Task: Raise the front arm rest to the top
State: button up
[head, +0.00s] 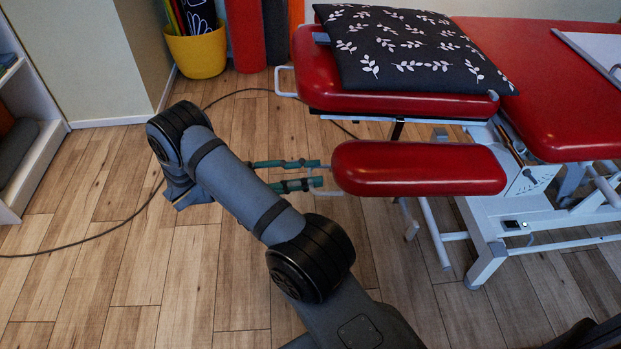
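The front arm rest (420,169) is a long red padded cushion beside the near side of the treatment table. It sits lower than the table's red top. A thin white loop handle (340,192) sticks out from its left end. My gripper (322,174) has teal fingers that point right and reach this handle. The fingertips are apart, one above the other in the picture, with a visible gap. They overlap the handle in the view, and I cannot tell whether they touch it. My arm hides the gripper's base.
The red treatment table (585,110) stands on a white frame (490,235). A black leaf-patterned pillow (405,50) lies on its head section. A second white loop (285,81) juts out above my gripper. A black cable (105,232) crosses the wooden floor. A yellow bin (198,52) stands behind.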

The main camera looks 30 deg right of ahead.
jog(key=shift+s+d, duration=0.1)
jog(key=shift+d, duration=0.1)
jog(key=shift+c, duration=0.5)
grip_shut()
dwell(0.4)
